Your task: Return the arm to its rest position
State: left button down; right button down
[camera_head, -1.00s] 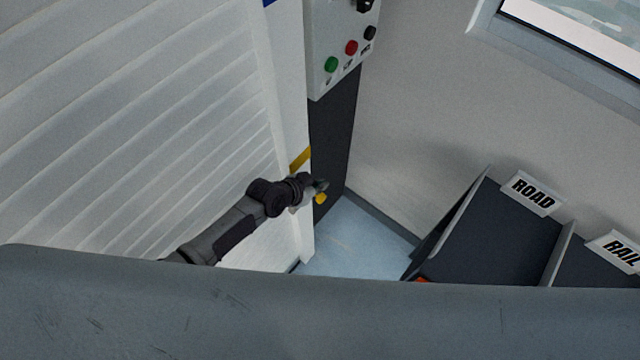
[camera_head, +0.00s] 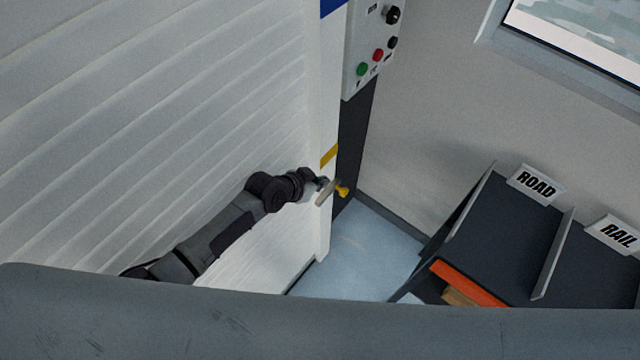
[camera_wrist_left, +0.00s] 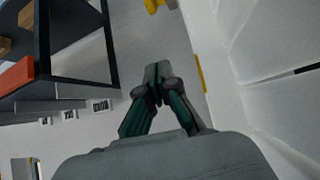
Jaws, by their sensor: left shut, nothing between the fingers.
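My left arm (camera_head: 222,232) comes in from the lower left of the head view, in front of the white ribbed shutter. My left gripper (camera_head: 326,190) is at its end, by the shutter's white side post and close in the picture to a small yellow piece (camera_head: 342,191). In the left wrist view the gripper (camera_wrist_left: 157,72) has its two fingers together with nothing between them. A yellow thing (camera_wrist_left: 155,4) shows beyond the fingertips, apart from them. My right gripper is in neither view.
The ribbed shutter (camera_head: 150,110) fills the left. A control box (camera_head: 375,45) with green, red and black buttons hangs above the gripper. At right stand dark chutes signed ROAD (camera_head: 537,184) and RAIL (camera_head: 618,235), with an orange edge (camera_head: 467,284). Blue floor (camera_head: 365,250) is clear between.

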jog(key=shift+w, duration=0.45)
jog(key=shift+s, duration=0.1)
